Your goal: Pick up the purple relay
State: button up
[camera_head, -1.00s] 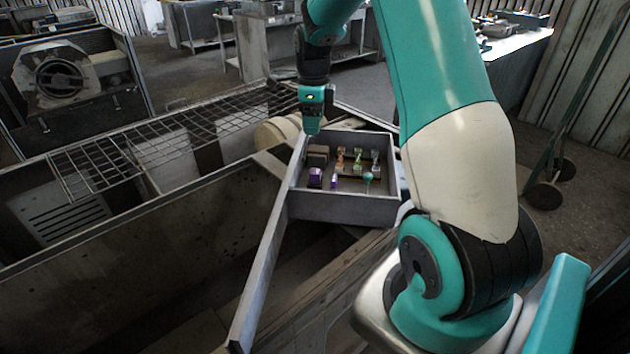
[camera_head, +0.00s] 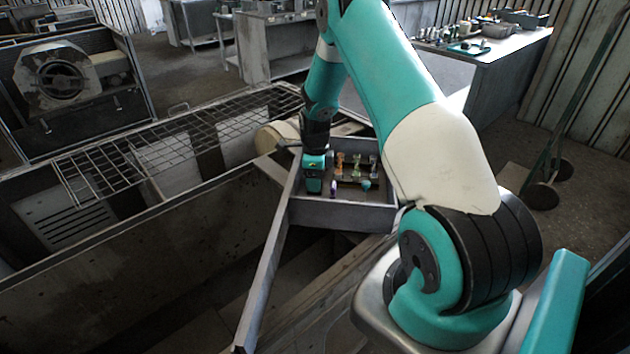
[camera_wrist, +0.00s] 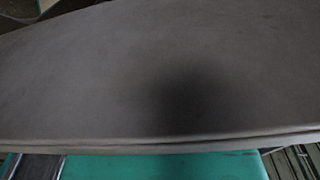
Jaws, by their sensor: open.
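My gripper (camera_head: 314,188) is lowered into the left front part of the grey tray (camera_head: 345,215). It is open, but its fingertips are hard to make out. A blocky purple piece, likely the purple relay, is hidden behind my gripper. A small purple and white piece (camera_head: 333,188) stands just right of my gripper. The wrist view shows mostly a plain grey surface with a dark shadow and a teal band at the bottom; no purple piece shows there.
Orange pieces (camera_head: 339,162), green pieces (camera_head: 357,165) and a teal round piece (camera_head: 366,184) are in the tray, right of my gripper. The tray walls stand close around. A wire rack (camera_head: 150,150) lies to the left.

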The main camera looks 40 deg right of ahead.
jog(key=shift+f, duration=0.55)
jog(key=c, duration=0.9)
jog(key=shift+o, duration=0.3)
jog(key=shift+r, duration=0.15)
notch_tip(320, 180, up, 20)
jog(key=b, duration=0.3)
